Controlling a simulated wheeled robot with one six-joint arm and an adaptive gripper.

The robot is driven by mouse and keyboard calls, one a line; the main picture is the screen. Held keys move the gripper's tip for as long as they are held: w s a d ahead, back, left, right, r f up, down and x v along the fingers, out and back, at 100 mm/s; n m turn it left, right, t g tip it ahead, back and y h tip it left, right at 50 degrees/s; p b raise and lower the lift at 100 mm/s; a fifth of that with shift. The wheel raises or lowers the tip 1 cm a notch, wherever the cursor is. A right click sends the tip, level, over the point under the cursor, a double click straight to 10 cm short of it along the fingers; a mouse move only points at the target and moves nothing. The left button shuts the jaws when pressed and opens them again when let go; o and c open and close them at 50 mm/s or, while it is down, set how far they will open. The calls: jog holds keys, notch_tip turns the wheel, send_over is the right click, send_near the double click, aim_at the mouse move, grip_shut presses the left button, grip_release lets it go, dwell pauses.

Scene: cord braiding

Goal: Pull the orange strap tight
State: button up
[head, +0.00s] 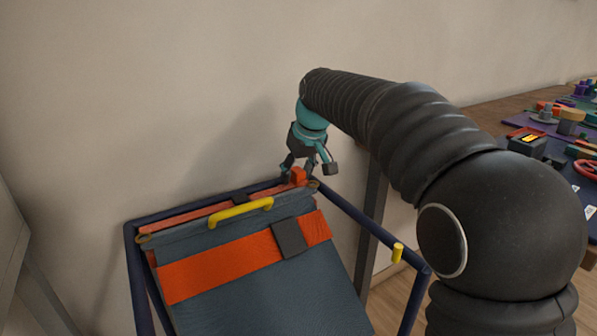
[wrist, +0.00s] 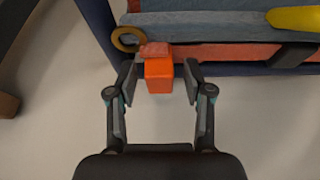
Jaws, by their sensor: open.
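The orange strap (head: 215,269) runs across the dark grey-blue panel and passes under a dark buckle (head: 289,239). A small orange block-shaped end (head: 299,176) sticks out at the panel's upper right edge; it also shows in the wrist view (wrist: 158,77). My gripper (head: 307,172) is at that edge. In the wrist view its open fingers (wrist: 158,84) stand on both sides of the orange end, with a gap on each side. Whether this end joins the strap on the panel is hidden.
A yellow handle (head: 240,211) sits on the panel's top edge. A dark blue tubular frame (head: 362,222) surrounds the panel, with a yellow peg (head: 397,252) on its right rail. A brass ring (wrist: 127,39) lies close beside the orange end. A cluttered table stands at the right.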

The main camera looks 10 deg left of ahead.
jog(key=shift+r, duration=0.1)
jog(key=v, duration=1.1)
jog(key=shift+s+r, duration=0.2)
jog(key=shift+r, duration=0.15)
jog(key=shift+d, duration=0.1)
jog(key=s+d+f+m+t+h, duration=0.1)
jog(key=s+d+f+m, duration=0.3)
jog(key=s+d, duration=1.05)
jog(key=s+d+f+m+h, duration=0.1)
jog(key=s+d+f+m, duration=0.1)
jog(key=s+d+f, duration=0.3)
jog(key=s+d+f+m+t+h, duration=0.1)
jog(key=s+d+f+m, duration=0.1)
jog(key=s+d+f, duration=0.3)
jog(key=s+f, duration=0.4)
jog(key=f, duration=0.1)
jog(key=shift+s+d, duration=0.2)
jog(key=shift+d, duration=0.2)
